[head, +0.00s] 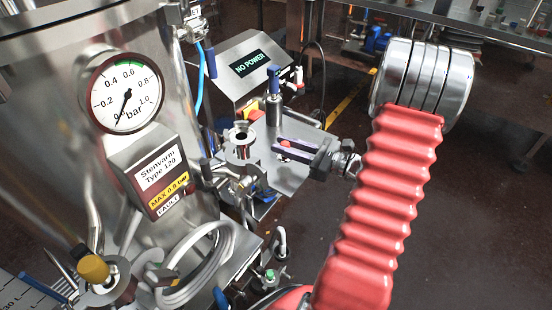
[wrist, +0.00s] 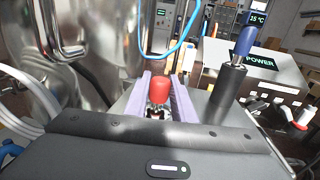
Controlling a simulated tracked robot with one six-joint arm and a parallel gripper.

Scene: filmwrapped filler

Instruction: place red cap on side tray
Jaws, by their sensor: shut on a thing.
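The red cap (head: 285,144) is small and sits between the finger ends of my gripper (head: 281,148), which is shut on it. In the wrist view the red cap (wrist: 158,92) shows upright between the two pale purple fingers of my gripper (wrist: 162,80). A flat steel surface that looks like the side tray (head: 288,182) lies below my gripper, beside the machine. The cap appears to be above this surface, but I cannot tell the gap. The cap's underside is partly hidden by the fingers.
An open steel pipe flange (head: 241,136) stands left of my gripper. A blue-topped post (head: 273,88) rises behind it, near a control box reading NO POWER (head: 250,66). A steel tank with a pressure gauge (head: 126,94) fills the left. Open floor lies right.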

